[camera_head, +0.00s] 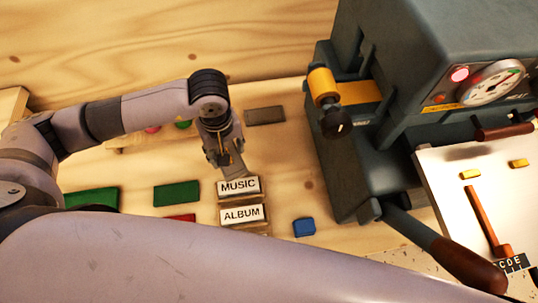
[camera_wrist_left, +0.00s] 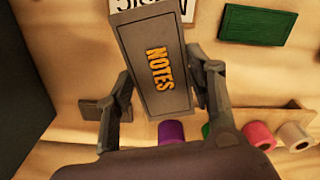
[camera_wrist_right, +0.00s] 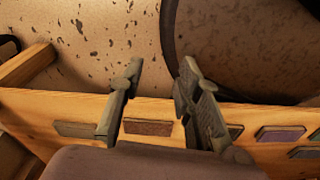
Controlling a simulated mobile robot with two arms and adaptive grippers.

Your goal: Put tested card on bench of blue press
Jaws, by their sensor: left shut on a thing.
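The dark blue-grey press (camera_head: 400,85) stands at the right in the head view, with a yellow foil roll (camera_head: 321,84) on its side and a dial at its front. My left gripper (camera_head: 228,158) is shut on a grey block, which reads NOTES in gold letters in the left wrist view (camera_wrist_left: 157,65). It holds the block just behind the MUSIC label (camera_head: 239,186). Green cards (camera_head: 177,194) lie flat on the wooden table. I cannot tell which card is the tested one. My right gripper (camera_wrist_right: 155,95) is open and empty in the right wrist view.
An ALBUM label (camera_head: 242,214) and a blue piece (camera_head: 304,227) lie left of the press. A dark grey block (camera_head: 265,115) lies behind. Foil rolls, one purple (camera_wrist_left: 171,132), line a wooden rack. The press lever (camera_head: 465,262) sticks out in front.

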